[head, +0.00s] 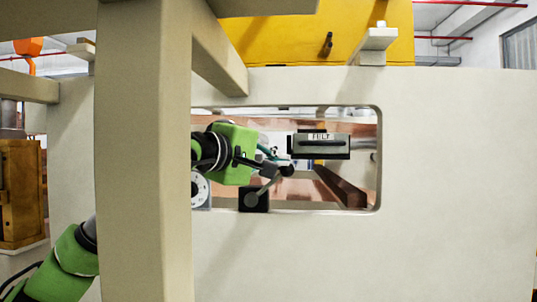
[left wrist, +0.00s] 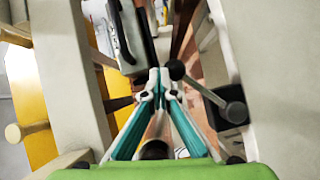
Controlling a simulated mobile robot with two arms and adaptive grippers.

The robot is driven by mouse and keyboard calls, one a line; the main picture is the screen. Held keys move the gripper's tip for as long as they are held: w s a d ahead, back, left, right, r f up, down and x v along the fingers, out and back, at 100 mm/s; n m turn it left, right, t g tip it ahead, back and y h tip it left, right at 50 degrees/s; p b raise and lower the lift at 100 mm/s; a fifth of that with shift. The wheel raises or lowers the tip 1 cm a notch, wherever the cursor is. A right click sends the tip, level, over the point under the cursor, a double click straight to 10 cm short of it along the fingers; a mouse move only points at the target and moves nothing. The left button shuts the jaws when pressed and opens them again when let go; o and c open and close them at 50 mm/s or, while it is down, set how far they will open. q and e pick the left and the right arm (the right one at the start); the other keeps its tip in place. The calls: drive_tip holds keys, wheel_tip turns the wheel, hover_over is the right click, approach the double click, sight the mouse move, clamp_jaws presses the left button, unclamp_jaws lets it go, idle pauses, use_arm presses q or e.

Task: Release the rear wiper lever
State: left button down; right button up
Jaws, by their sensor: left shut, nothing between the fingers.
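A grey lever (head: 264,188) with a black ball knob (head: 288,170) is on a black block (head: 253,202) at the lower edge of the panel opening. In the left wrist view the lever (left wrist: 210,95) slants from its block up left to the knob (left wrist: 177,69). My left gripper (head: 274,158) reaches into the opening, shut and empty. In the left wrist view its teal fingertips (left wrist: 157,75) are together just left of the knob; I cannot tell whether they touch it. A grey box marked FELT (head: 320,146) is to the right. My right gripper is not in view.
The cream panel (head: 450,180) surrounds the opening on all sides. A thick cream post (head: 143,150) stands in front at left and hides part of my left arm. A brown bar (head: 340,187) and copper-coloured surfaces are inside. A white dial (head: 200,190) is at the opening's left.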

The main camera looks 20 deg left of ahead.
use_arm(q)
drive_tip(key=shift+w+d+f, duration=0.2)
drive_tip(key=shift+d+f, duration=0.25)
drive_tip(key=shift+f, duration=0.05)
idle(0.3)
drive_tip(key=shift+r, duration=0.1)
drive_tip(key=s+a+r+b, duration=0.1)
drive_tip(key=s+a+r, duration=0.2)
drive_tip(key=s+r, duration=0.4)
drive_tip(key=s, duration=0.3)
drive_tip(key=shift+s+r+b, duration=0.15)
drive_tip(key=shift+r+b, duration=0.15)
drive_tip(key=shift+r, duration=0.05)
drive_tip(key=shift+d, duration=0.1)
